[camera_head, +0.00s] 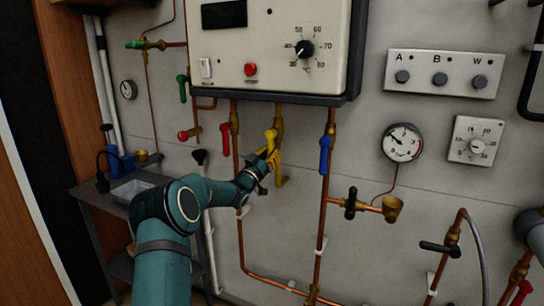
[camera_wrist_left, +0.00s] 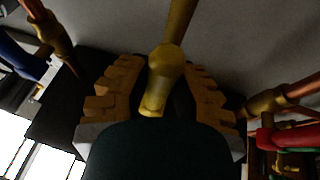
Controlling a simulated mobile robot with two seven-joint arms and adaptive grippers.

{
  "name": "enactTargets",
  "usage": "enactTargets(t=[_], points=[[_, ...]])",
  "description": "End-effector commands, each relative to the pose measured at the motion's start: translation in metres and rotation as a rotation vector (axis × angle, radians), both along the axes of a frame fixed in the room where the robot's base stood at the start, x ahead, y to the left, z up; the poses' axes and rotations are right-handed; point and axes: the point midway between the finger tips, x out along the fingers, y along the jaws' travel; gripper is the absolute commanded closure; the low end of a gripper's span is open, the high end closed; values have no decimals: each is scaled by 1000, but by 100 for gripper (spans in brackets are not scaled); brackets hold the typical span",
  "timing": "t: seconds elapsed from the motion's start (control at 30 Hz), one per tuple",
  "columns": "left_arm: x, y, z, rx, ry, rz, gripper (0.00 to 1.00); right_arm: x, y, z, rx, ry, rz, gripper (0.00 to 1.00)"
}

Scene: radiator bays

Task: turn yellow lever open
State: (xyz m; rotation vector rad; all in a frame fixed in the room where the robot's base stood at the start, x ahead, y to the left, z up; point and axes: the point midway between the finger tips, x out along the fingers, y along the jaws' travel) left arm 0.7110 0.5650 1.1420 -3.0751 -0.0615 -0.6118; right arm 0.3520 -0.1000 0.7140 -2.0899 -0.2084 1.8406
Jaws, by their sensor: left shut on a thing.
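The yellow lever (camera_head: 270,138) sits on a brass valve under the white boiler panel in the head view. It points roughly along the pipe, with its lower part hidden by my gripper. My left gripper (camera_head: 270,160) is at the lever, its tan fingers around it. In the left wrist view the yellow lever (camera_wrist_left: 154,98) lies between the stepped finger pads of my left gripper (camera_wrist_left: 158,95), which is shut on it. My right gripper is not in view.
A red lever (camera_head: 225,140) is close on the left of the yellow one, and a blue lever (camera_head: 325,155) is on the right. The boiler panel (camera_head: 268,82) overhangs just above. A pressure gauge (camera_head: 402,143) and a black-handled valve (camera_head: 350,203) are farther right.

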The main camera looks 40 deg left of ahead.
Motion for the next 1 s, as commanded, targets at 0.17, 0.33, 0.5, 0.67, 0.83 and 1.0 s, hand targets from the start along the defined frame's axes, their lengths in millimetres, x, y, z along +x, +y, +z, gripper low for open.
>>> enactTargets(t=[0.17, 0.33, 0.5, 0.67, 0.83, 1.0], points=[[1, -1, 1, -12, -5, -3, 100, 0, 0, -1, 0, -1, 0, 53], [1, -1, 2, -14, -6, -3, 100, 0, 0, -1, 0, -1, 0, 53], [1, -1, 2, -13, -6, -3, 100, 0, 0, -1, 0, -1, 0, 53], [0, 0, 1, -13, -6, -2, 45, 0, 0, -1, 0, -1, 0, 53], [0, 0, 1, -12, -4, -1, 45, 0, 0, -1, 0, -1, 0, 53], [-3, 0, -1, -13, -3, 0, 45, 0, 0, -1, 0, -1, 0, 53]])
